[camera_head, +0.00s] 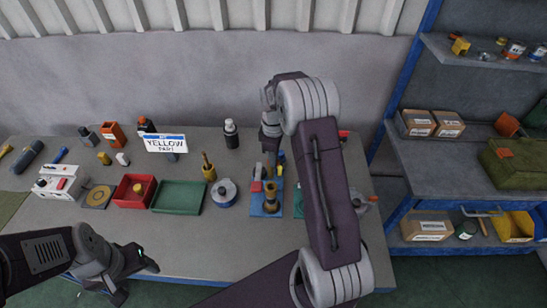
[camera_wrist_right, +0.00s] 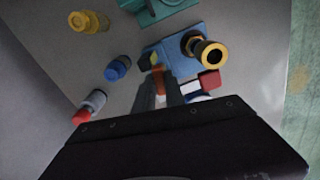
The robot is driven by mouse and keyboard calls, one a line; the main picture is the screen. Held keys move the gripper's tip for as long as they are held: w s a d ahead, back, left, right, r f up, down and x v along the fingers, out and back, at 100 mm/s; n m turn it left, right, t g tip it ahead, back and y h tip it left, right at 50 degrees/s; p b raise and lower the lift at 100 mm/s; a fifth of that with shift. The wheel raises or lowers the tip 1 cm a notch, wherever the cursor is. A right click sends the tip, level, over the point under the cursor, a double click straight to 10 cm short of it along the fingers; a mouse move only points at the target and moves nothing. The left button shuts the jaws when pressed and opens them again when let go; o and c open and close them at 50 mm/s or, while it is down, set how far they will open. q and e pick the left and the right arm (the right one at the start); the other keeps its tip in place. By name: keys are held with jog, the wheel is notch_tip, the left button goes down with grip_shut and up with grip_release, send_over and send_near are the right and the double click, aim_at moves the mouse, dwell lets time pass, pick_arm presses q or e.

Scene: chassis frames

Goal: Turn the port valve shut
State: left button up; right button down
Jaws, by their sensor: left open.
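A blue fixture (camera_head: 258,205) stands on the table with an upright brass-coloured fitting (camera_head: 270,196) and an orange-red part (camera_head: 256,186). I take it for the port valve, but no label confirms this. In the right wrist view the blue base (camera_wrist_right: 165,50) carries a black and brass round port (camera_wrist_right: 208,54), with a red block (camera_wrist_right: 209,80) close by. My right gripper (camera_wrist_right: 162,88) is at the fixture's edge, with an orange part between or just beyond its fingers; contact is unclear. My left gripper (camera_head: 134,279) is open and empty low at the table's front left.
A green tray (camera_head: 178,198), a red bin (camera_head: 134,191) and a white box with a red switch (camera_head: 59,183) stand to the left. A black bottle (camera_head: 231,135) stands behind. My right arm hides the table's right part. Shelves (camera_head: 455,165) stand at right.

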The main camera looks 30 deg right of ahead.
dwell(0.3)
jog(key=m+p, duration=0.1)
jog(key=m, duration=0.2)
jog(key=shift+s+a+r, duration=0.1)
jog(key=shift+a, duration=0.05)
jog(key=m+p, duration=0.1)
jog(key=m, duration=0.3)
jog(key=shift+a+m, duration=0.15)
jog(key=shift+m, duration=0.15)
jog(key=m+p, duration=0.1)
jog(key=m, duration=0.3)
jog(key=shift+a, duration=0.2)
jog(key=shift+a+m+p, duration=0.15)
jog(key=shift+m+p, duration=0.25)
jog(key=shift+m, duration=1.7)
jog(key=c, duration=1.4)
grip_release()
